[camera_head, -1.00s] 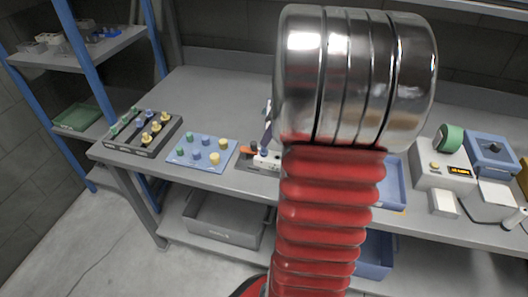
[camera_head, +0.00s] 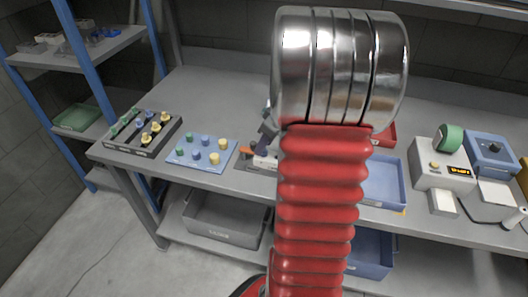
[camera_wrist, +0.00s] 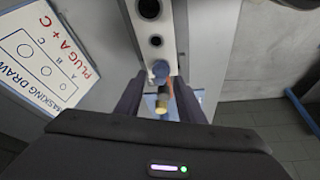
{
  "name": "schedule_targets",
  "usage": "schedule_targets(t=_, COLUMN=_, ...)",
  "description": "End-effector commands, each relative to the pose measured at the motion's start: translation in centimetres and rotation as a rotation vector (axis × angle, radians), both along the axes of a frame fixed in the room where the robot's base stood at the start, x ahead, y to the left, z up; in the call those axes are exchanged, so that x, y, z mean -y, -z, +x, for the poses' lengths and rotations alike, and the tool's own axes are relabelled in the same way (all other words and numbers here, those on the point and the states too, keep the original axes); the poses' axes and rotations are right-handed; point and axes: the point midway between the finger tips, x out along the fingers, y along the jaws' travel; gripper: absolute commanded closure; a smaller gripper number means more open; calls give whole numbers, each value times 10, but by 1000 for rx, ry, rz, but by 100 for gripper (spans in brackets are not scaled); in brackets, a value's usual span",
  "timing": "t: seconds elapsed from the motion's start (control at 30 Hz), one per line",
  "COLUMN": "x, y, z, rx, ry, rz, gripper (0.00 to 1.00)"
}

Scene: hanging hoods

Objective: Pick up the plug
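In the wrist view, the two dark fingers of my gripper (camera_wrist: 158,88) stand apart, with a visible gap inside. A round blue plug (camera_wrist: 160,70) shows between the fingertips, at the end of a white block with dark holes (camera_wrist: 153,18). A yellow-tipped plug (camera_wrist: 162,106) and a bit of orange show in the same gap, nearer the palm in the picture. I see no finger touching a plug. In the head view, my arm hides most of the white block and gripper. More green, blue and yellow plugs stand on a blue board (camera_head: 202,165).
A black rack (camera_head: 128,147) with knobbed pegs stands at the left bench end. A blue tray (camera_head: 397,190), a red bin (camera_head: 385,137) and a device with a display (camera_head: 432,178) are to the right. A masking drawing sign (camera_wrist: 38,62) lies beside the block.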

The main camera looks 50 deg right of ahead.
Motion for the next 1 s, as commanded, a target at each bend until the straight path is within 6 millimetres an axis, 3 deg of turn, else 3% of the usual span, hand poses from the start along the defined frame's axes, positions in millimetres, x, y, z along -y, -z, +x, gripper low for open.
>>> schedule_targets(t=0.37, x=0, y=-1, z=0, rx=0, ry=0, rz=0, gripper=65)
schedule_targets(t=0.87, x=0, y=-1, z=0, rx=0, ry=0, rz=0, gripper=98)
schedule_targets(t=1.0, x=0, y=-1, z=0, rx=1, ry=0, rz=0, gripper=100)
